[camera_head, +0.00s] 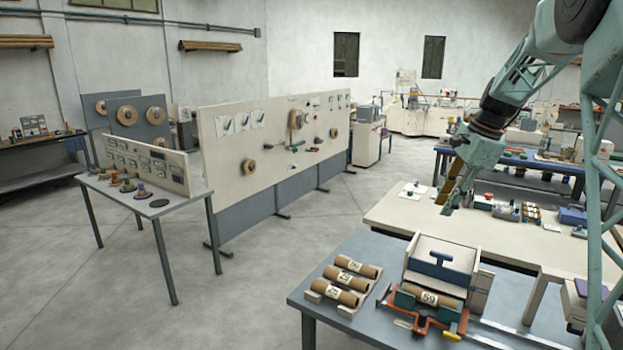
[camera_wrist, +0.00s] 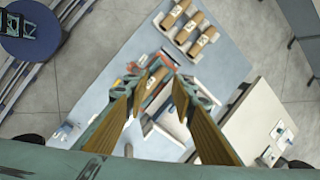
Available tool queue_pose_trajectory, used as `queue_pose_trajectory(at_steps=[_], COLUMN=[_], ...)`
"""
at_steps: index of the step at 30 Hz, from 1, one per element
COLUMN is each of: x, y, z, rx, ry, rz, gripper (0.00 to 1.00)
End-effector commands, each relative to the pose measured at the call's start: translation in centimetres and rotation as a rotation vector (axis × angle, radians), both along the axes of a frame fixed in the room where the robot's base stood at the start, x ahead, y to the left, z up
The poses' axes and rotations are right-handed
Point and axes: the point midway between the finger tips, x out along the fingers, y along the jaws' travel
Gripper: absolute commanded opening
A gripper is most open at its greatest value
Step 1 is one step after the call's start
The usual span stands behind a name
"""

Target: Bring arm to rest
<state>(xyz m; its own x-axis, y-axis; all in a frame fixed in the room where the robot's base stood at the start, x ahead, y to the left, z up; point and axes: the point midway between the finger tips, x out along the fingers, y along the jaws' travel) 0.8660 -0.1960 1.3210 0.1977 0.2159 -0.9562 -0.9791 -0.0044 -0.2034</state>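My gripper (camera_head: 447,196) hangs from my raised arm at the right of the head view, pointing down, apart from the tables. In the wrist view, my gripper (camera_wrist: 157,86) has its two long yellowish fingers spread apart, with nothing held between them. Far below the gap, a brown tube (camera_wrist: 156,79) lies in the winding fixture. In the head view this tube (camera_head: 428,298), marked 59, lies across the orange and green fixture (camera_head: 425,318).
The blue-grey table (camera_head: 325,268) also bears three labelled brown tubes (camera_head: 350,280) on a rack. A beige bench (camera_head: 400,212) with small parts stands behind. A control desk (camera_head: 150,208) and tall panel (camera_head: 250,150) stand left. The floor between is clear.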

Motion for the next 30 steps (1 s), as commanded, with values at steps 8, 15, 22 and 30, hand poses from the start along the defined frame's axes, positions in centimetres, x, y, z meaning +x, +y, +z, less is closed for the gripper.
queue_pose_trajectory(at_steps=[8, 15, 22, 30], x=[-4.0, -7.6, -11.4, -15.9], y=[3.0, 5.3, 7.4, 9.8], z=[2.6, 4.5, 5.9, 7.3], rx=[-0.046, -0.087, -0.125, -0.171], ry=[-0.03, -0.053, -0.074, -0.1], rz=[0.115, 0.216, 0.314, 0.427], gripper=[0.24, 0.24, 0.24, 0.24])
